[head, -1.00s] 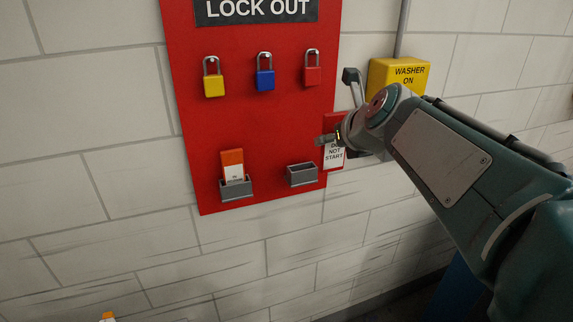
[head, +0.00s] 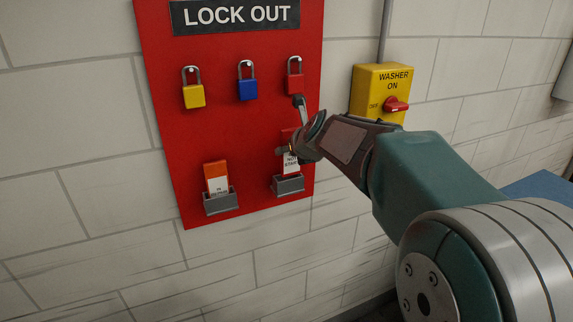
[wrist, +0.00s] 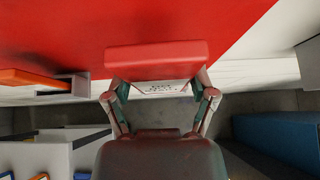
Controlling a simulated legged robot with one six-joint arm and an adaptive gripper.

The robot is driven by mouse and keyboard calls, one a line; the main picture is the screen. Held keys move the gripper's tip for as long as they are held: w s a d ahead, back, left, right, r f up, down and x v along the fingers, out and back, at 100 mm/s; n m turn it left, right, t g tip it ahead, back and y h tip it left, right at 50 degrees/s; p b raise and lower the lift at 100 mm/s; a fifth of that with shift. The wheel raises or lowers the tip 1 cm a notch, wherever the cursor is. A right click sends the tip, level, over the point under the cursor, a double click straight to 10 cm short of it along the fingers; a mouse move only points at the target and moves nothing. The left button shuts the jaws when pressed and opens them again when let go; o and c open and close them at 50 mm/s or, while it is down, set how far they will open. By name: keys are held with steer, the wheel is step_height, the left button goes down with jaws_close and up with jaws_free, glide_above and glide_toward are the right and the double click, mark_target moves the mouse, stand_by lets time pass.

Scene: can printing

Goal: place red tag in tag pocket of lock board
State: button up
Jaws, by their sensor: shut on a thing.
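The red tag (head: 291,163) has a red top and a white printed lower part. My gripper (head: 284,151) is shut on it, and the wrist view shows the tag (wrist: 157,60) between the two fingers. The lock board (head: 235,130) is a red wall panel headed LOCK OUT. Its right tag pocket (head: 288,186), a grey holder, is directly below the tag in the head view. The tag's lower end meets the pocket's top edge in that view; I cannot tell whether it is inside. My gripper hides part of the tag.
The left pocket (head: 221,203) holds an orange tag (head: 216,176). Yellow (head: 194,96), blue (head: 247,89) and red (head: 295,83) padlocks hang above. A yellow washer switch box (head: 381,92) is on the wall to the right. The wall below the board is clear.

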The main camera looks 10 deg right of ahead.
mark_target(292, 164)
steer(key=shift+w+a+f, duration=0.1)
steer(key=shift+w+f, duration=0.25)
steer(key=shift+f, duration=0.55)
steer(key=shift+w+f, duration=0.3)
steer(key=shift+f, duration=0.6)
steer(key=shift+w+a+f, duration=0.1)
steer(key=shift+w+f, duration=0.25)
steer(key=shift+f, duration=0.55)
steer(key=shift+f, duration=0.1)
steer(key=o, duration=0.9)
steer(key=shift+o, duration=0.2)
